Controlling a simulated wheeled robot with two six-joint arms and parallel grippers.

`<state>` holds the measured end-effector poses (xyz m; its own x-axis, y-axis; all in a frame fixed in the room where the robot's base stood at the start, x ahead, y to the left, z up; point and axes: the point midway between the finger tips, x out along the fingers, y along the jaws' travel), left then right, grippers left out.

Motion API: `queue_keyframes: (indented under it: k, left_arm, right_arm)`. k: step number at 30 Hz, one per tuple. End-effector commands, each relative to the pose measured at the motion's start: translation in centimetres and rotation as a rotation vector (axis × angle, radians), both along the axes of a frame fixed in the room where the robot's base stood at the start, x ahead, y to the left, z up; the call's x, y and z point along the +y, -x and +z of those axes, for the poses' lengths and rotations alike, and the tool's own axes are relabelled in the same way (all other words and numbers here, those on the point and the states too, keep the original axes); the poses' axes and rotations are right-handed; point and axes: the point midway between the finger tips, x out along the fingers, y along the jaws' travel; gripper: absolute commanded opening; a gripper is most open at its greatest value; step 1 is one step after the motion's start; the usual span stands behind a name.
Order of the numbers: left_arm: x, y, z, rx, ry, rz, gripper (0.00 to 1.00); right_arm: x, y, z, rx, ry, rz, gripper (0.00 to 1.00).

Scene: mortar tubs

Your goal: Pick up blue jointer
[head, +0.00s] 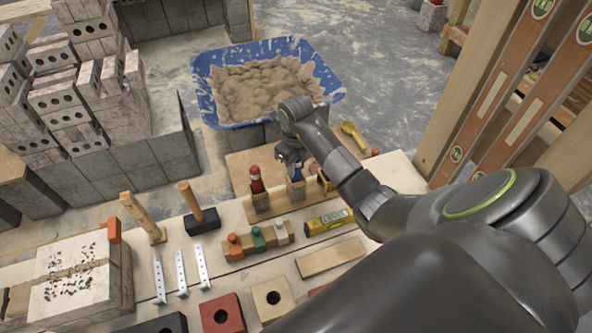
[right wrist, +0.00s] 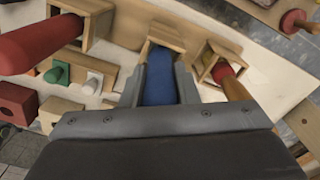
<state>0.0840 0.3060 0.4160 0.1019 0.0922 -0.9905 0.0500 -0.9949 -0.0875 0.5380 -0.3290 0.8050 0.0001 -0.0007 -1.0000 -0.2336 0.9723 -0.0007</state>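The blue jointer's handle (right wrist: 160,82) stands upright in a small wooden holder in the right wrist view. In the head view a bit of the blue handle (head: 298,173) shows just below my right gripper (head: 290,157). My right gripper (right wrist: 160,75) has a finger on each side of the handle. The blue fills the space between the fingers, with no clear gap, so it looks shut on the handle. The handle's top is hidden by the gripper, and its lower end is in the holder. My left gripper is not in view.
A red handle (head: 256,180) in its own holder stands left of the blue one, and another holder stands close on the right. A blue mortar tub (head: 331,88) is behind. Mallets, a yellow level (head: 329,222) and blocks crowd the bench in front.

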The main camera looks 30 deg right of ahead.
Motion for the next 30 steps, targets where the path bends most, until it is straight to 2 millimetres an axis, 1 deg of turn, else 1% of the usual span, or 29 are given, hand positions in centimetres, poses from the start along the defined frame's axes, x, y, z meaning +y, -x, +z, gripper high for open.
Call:
queue_keyframes:
  k: [1, 5, 13, 17, 20, 22, 26, 27, 30]
  left_arm:
    - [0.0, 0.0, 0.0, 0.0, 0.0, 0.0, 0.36]
    - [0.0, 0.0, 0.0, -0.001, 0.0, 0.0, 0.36]
    - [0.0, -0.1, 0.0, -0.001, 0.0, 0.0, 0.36]
    - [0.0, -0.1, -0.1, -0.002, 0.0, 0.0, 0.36]
    - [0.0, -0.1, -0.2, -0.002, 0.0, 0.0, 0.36]
    - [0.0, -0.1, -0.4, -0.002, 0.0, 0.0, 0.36]
    - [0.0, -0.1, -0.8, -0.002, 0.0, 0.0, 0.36]
    - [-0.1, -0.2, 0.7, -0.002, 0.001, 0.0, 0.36]
    - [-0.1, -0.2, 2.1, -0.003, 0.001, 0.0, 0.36]
  right_arm:
    - [0.0, 0.0, 0.0, 0.0, 0.0, 0.0, 0.21]
    - [0.0, 0.0, 0.0, 0.0, 0.0, 0.0, 0.04]
    - [0.0, 0.0, 0.2, -0.001, 0.001, 0.0, 0.04]
    - [0.0, -0.1, 0.8, -0.002, 0.001, 0.0, 0.04]
    - [-0.1, -0.1, 1.8, -0.003, 0.001, 0.001, 0.04]
    - [0.0, -0.1, 2.9, -0.005, 0.002, 0.001, 0.04]
    - [-0.1, -0.1, 5.6, -0.008, 0.003, 0.001, 0.04]
    - [0.0, 0.0, 6.7, -0.001, 0.001, 0.0, 0.04]
    - [0.0, 0.0, 8.1, -0.001, 0.001, 0.0, 0.04]
